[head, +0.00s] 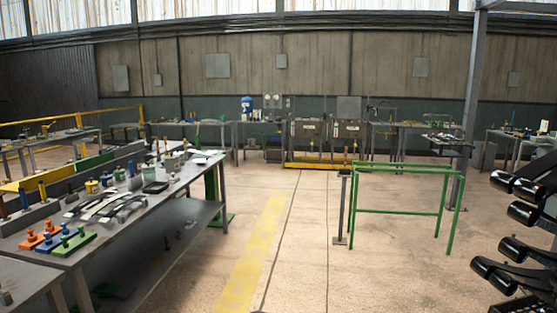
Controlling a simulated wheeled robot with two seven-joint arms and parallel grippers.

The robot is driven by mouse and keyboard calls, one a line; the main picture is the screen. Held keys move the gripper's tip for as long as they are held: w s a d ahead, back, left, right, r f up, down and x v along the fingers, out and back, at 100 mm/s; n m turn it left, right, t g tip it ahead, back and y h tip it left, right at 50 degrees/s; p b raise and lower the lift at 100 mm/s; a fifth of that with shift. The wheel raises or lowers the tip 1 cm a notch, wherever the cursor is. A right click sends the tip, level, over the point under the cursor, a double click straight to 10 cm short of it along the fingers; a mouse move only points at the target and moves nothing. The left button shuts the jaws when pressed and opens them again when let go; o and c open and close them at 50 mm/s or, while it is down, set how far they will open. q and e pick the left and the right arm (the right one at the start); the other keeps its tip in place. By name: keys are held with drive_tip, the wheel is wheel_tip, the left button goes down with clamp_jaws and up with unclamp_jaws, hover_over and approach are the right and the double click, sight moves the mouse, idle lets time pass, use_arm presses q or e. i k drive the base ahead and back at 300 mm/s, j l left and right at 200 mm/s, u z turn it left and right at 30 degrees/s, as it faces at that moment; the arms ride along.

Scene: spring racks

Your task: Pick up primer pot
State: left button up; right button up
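No pot can be clearly told as the primer pot at this distance. Several small pots and tins stand on the long grey workbench (185,180) at the left. Among them is a small yellow pot (91,187) near the bench's back edge. Neither my left nor my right gripper can be made out in the head view.
Orange blocks (40,240) and a green block (75,242) with pegs sit at the bench's near end, beside flat metal strips (110,205). A black tray (155,187) lies farther along. A green frame (400,212) stands at right. Black rounded parts (490,270) crowd the right edge. The middle floor is clear.

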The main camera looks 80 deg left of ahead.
sight(137, 162)
drive_tip(key=u, duration=3.7)
